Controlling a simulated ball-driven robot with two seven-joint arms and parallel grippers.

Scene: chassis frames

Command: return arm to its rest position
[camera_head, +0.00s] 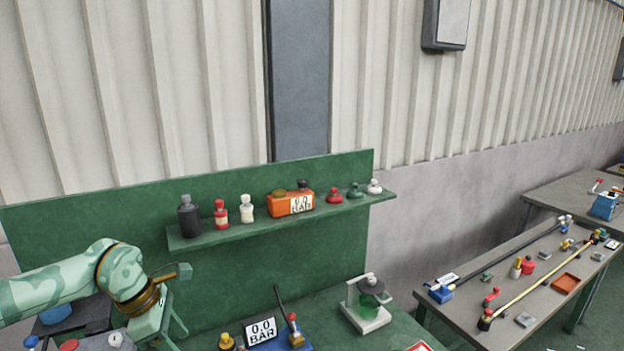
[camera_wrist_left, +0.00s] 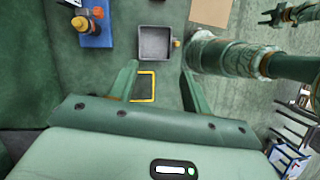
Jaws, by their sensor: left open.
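My left arm comes in from the left in the head view. A yellow-edged dark rectangle (camera_wrist_left: 154,87) shows past the fingers, on the surface below.
A shelf (camera_head: 215,238) with bottles and an orange 0.0 BAR box (camera_head: 279,206) stands behind the gripper. The wrist view shows a grey tray (camera_wrist_left: 155,43) ahead and a blue-based part (camera_wrist_left: 97,37).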

